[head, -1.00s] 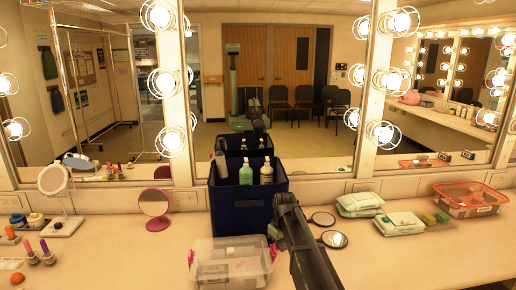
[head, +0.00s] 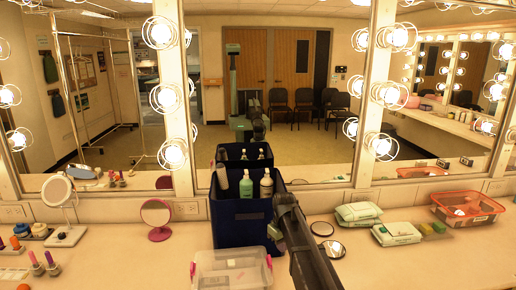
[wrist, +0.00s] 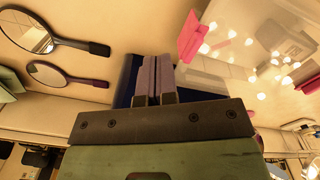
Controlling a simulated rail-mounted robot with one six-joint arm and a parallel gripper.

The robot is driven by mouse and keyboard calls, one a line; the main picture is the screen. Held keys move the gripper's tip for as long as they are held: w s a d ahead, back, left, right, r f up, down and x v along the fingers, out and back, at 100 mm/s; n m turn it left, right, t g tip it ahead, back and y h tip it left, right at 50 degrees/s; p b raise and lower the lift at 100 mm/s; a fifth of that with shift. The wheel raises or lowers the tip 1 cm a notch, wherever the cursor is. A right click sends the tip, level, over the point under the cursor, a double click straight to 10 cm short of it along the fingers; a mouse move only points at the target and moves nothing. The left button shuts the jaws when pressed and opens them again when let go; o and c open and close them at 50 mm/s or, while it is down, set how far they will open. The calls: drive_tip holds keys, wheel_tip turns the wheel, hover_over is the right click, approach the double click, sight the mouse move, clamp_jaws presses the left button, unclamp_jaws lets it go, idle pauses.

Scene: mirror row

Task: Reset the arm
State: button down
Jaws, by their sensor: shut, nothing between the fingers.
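My gripper (wrist: 158,80) is shut and empty, its two grey fingers together in the wrist view. In the head view my dark arm reaches in from the lower right and ends in front of the right side of a navy bin (head: 232,228); the fingertips are not clear there. The bin holds several bottles, including a green bottle (head: 246,186). A clear lidded box (head: 232,268) with pink latches stands in front of the bin, left of my arm. In the wrist view a pink latch (wrist: 192,37) lies to the right of the fingers.
Two hand mirrors (head: 332,249) lie right of my arm. Wipes packs (head: 396,233) and an orange-rimmed basket (head: 467,209) stand farther right. A pink-framed mirror (head: 157,216) stands left of the bin. The counter is fairly clear at front right. A wall mirror rises behind.

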drive_tip(key=shift+r, duration=0.15)
drive_tip(key=s+d+m, duration=0.2)
drive_tip(key=s+d, duration=0.1)
drive_tip(key=s, duration=0.6)
drive_tip(key=s+d+m, duration=0.2)
drive_tip(key=s, duration=0.8)
drive_tip(key=s+d+m, duration=0.3)
drive_tip(key=s, duration=0.7)
drive_tip(key=shift+d, duration=0.3)
